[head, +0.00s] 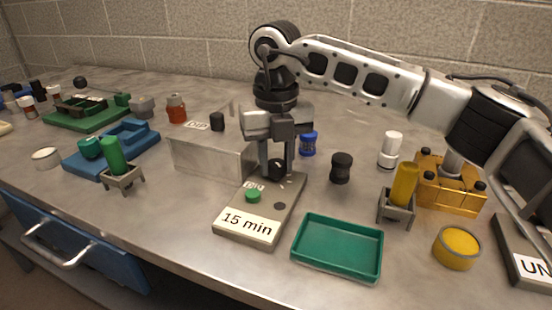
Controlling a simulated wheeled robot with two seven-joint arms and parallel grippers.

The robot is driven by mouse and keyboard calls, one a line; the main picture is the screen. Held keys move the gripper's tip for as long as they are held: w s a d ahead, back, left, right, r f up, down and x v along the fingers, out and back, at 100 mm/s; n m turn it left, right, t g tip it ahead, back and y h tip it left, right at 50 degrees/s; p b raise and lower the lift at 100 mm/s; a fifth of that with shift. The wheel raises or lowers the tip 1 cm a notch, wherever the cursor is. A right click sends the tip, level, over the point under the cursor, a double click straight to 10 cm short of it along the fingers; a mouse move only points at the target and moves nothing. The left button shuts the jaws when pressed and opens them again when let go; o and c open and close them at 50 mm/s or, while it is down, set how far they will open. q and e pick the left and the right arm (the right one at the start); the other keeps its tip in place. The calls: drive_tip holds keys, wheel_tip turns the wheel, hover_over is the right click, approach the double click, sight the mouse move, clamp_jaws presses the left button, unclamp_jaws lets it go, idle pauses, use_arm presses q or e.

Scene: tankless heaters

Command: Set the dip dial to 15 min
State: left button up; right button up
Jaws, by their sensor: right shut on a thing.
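A grey panel (233,222) with a white "15 min" label (248,224) stands at the front middle of the bench. A green button (253,196) and a small dark spot (280,206) are on its top. A dark dial (277,169) is at the panel's back end. My right gripper (277,168) points down and is shut on this dial, which its fingers partly hide. The dial's pointer and setting cannot be read. A metal box (207,158) with a "DIP" label (197,126) and a black knob (217,121) stands just left of the gripper. My left gripper is not in view.
A green tray (338,270) lies right of the panel. Blue fixtures (135,134) are left.

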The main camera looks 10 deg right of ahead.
sight(276, 163)
drive_tip(key=shift+m, duration=0.6)
drive_tip(key=shift+r, duration=0.1)
drive_tip(key=o, duration=1)
wheel_tip(276, 163, up, 16)
drive_tip(key=shift+f+p, duration=0.1)
drive_tip(key=shift+p, duration=0.6)
